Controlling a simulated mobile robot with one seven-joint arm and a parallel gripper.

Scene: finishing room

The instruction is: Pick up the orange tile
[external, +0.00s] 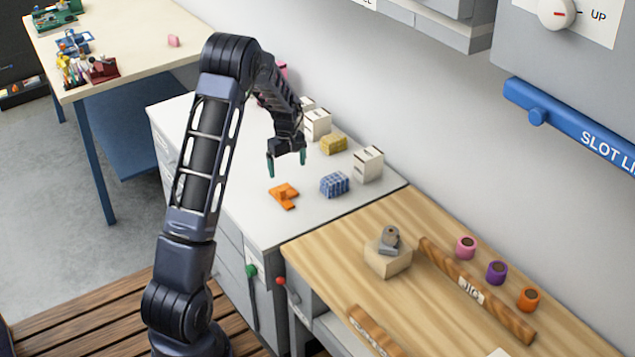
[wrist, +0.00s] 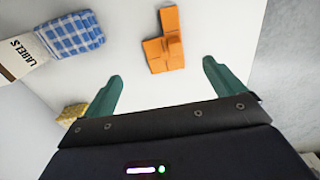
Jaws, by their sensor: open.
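The orange tile (external: 284,196) lies on the white cabinet top, an angular piece with a raised part. It also shows in the wrist view (wrist: 165,42), ahead of my fingertips and roughly between their lines. My gripper (external: 286,170) is open and empty, with its two green fingers pointing down above the cabinet top, a little behind the tile in the external view. In the wrist view the fingers (wrist: 162,75) stand apart on either side, with nothing between them.
A blue checked bundle (external: 335,184) lies right of the tile, next to a white box (external: 368,164). A yellow block (external: 333,143) and another white box (external: 317,124) stand behind. The wooden bench (external: 330,250) adjoins in front. The cabinet top left of the tile is clear.

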